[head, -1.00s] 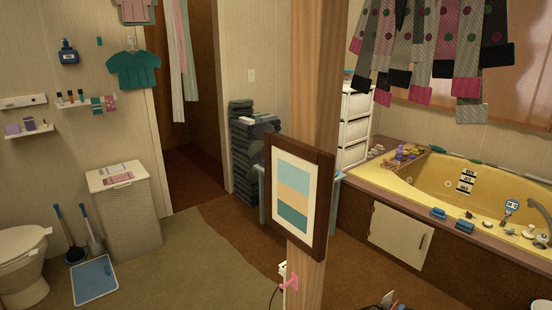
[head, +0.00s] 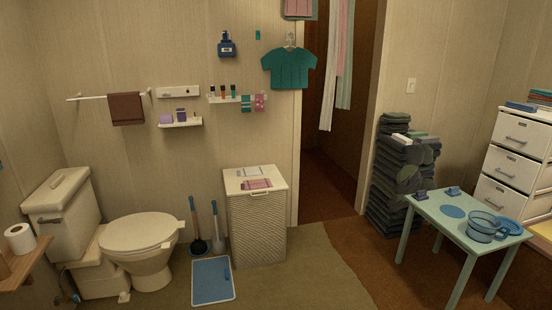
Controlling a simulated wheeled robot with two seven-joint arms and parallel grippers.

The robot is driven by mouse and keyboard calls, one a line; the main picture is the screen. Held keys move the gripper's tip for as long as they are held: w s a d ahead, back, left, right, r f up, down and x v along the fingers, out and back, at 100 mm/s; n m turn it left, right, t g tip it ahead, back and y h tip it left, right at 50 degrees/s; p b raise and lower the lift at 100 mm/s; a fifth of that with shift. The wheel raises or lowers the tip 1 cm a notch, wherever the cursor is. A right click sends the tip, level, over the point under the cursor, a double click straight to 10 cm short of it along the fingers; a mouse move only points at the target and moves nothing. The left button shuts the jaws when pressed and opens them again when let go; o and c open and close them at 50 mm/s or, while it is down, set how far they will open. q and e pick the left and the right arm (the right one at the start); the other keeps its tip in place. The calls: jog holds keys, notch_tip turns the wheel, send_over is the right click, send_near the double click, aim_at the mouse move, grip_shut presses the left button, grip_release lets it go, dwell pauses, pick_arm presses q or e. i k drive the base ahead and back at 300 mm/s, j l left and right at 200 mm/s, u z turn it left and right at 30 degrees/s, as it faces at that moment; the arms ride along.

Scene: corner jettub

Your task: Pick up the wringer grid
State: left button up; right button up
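Nothing in the head view can be named the wringer grid with certainty. A teal side table (head: 457,232) at the right holds a clear blue bowl (head: 484,226), a blue round item (head: 508,229), a flat blue disc (head: 453,211) and small blue pieces. Neither gripper is in view.
A toilet (head: 140,243) stands at the left, a lidded hamper (head: 256,222) at the centre. A dark towel stack (head: 395,185) and white drawers (head: 515,165) stand at the right. A doorway (head: 340,120) opens behind. The floor between panel and table is clear.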

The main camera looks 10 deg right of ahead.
aim_at(512, 223)
jog(key=i+z, duration=0.3)
jog(key=i, duration=0.3)
jog(key=i+j+z, duration=0.3)
jog(key=i, duration=0.3)
jog(key=i+l+z, duration=0.25)
jog(key=i+z, duration=0.25)
jog(key=i+l+z, duration=0.1)
jog(key=i+z, duration=0.4)
jog(key=i+j+z, duration=0.1)
jog(key=i+z, duration=0.35)
